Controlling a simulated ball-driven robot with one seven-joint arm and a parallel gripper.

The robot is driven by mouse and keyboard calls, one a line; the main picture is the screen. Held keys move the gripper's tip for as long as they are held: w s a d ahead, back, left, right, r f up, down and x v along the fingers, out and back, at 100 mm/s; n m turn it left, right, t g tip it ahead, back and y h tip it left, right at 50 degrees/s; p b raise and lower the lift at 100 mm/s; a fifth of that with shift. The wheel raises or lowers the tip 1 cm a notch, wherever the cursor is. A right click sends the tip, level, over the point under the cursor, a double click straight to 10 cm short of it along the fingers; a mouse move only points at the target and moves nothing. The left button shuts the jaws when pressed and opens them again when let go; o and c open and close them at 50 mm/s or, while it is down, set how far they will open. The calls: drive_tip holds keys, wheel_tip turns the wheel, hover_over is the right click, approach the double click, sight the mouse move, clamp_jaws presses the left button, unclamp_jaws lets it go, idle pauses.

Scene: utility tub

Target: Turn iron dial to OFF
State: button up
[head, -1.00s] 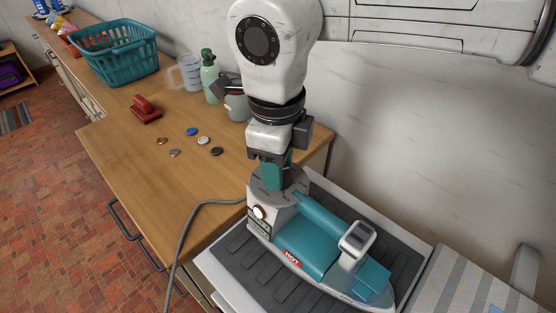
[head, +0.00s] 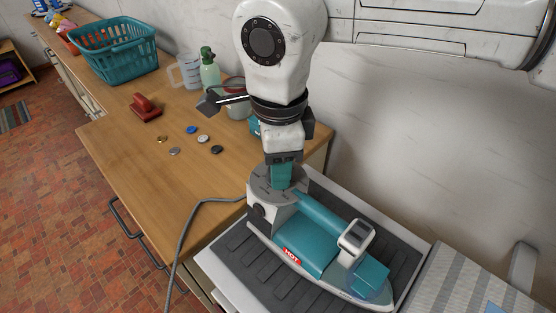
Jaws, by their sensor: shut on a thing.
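The iron (head: 309,250) is teal, white and grey, with a red HOT label (head: 291,255). It lies on a dark ribbed rest. Its dial (head: 281,177) is an upright teal grip on a round grey disc (head: 264,186) at the iron's back end. My gripper (head: 283,160) is above the dial, pointing down, and is shut on the teal grip. My fingers and wrist hide the top of the grip. The round lamp (head: 258,211) on the iron's back end is dark. The dial's markings are too small to read.
A grey cord (head: 184,241) runs from the iron over the counter edge. Several round buttons (head: 191,130), a red clamp-like object (head: 145,107), a jug (head: 187,71), a green bottle (head: 209,72) and a teal basket (head: 113,48) stand on the wooden counter. A wall is behind.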

drive_tip(key=o, duration=1.1)
drive_tip(key=shift+c, duration=0.2)
wheel_tip(320, 180, up, 11)
drive_tip(key=shift+s, duration=0.25)
drive_tip(key=shift+f, duration=0.1)
